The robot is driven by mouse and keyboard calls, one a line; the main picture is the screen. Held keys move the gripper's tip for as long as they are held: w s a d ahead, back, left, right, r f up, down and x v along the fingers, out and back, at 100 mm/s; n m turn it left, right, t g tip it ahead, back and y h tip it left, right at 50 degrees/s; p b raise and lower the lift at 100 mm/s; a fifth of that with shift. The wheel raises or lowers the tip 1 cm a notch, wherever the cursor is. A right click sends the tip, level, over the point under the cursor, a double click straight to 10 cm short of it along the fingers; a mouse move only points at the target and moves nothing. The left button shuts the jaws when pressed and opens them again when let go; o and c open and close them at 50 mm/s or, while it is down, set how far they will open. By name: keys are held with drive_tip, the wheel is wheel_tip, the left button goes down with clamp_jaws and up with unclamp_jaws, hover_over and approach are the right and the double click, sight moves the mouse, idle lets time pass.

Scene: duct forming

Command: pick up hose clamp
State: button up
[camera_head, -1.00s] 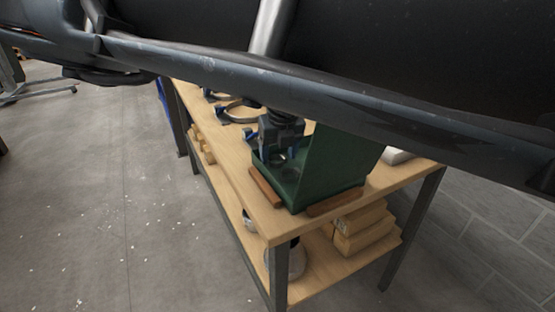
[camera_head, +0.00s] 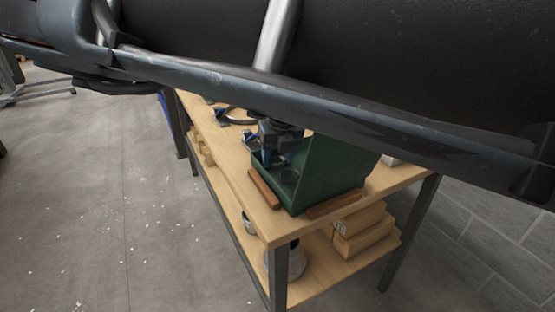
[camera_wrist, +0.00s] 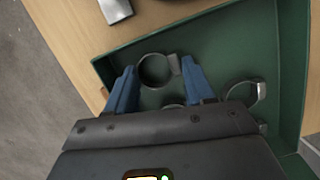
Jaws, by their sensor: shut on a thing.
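An open green bin (camera_head: 325,180) stands at the near corner of the wooden workbench. My gripper (camera_head: 272,158) is low at the left part of the bin, under my dark arm. In the wrist view, the blue fingers of my gripper (camera_wrist: 158,70) are on either side of a grey ring-shaped hose clamp (camera_wrist: 143,72) and shut on it. The clamp's screw housing lies close to the right finger. Another hose clamp (camera_wrist: 262,91) lies in the bin to the right. A further ring is partly hidden behind my gripper body.
Brown wooden strips (camera_head: 333,204) lie along the bin's base. The lower shelf holds wooden blocks (camera_head: 358,232). A metal piece (camera_wrist: 116,9) lies outside the bin.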

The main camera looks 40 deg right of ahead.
sight(276, 158)
wheel_tip(276, 158, up, 4)
drive_tip(key=shift+f+b, duration=0.25)
drive_tip(key=shift+b, duration=0.05)
drive_tip(key=s+d+r+b, duration=0.1)
drive_tip(key=s+d+r, duration=0.7)
drive_tip(key=d, duration=0.1)
drive_tip(key=s+d+r+n+y+p, duration=0.1)
drive_tip(key=d+n+p, duration=0.15)
drive_tip(key=d, duration=0.55)
drive_tip(key=s+d+r+n+p, duration=0.1)
drive_tip(key=d+r+n+p, duration=0.15)
drive_tip(key=d, duration=0.65)
drive_tip(key=s+d+f+n+y+p, duration=0.1)
drive_tip(key=s+d+f+n+p, duration=0.3)
drive_tip(key=s+d+p, duration=0.35)
drive_tip(key=w+a+f, duration=0.1)
drive_tip(key=w+f, duration=0.1)
drive_tip(key=w, duration=0.1)
drive_tip(key=w+a+f, duration=0.1)
drive_tip(key=w+f, duration=0.1)
drive_tip(key=w, duration=0.1)
drive_tip(key=w+a+f, duration=0.1)
drive_tip(key=w+f, duration=0.2)
drive_tip(key=w, duration=0.1)
drive_tip(key=shift+f, duration=2)
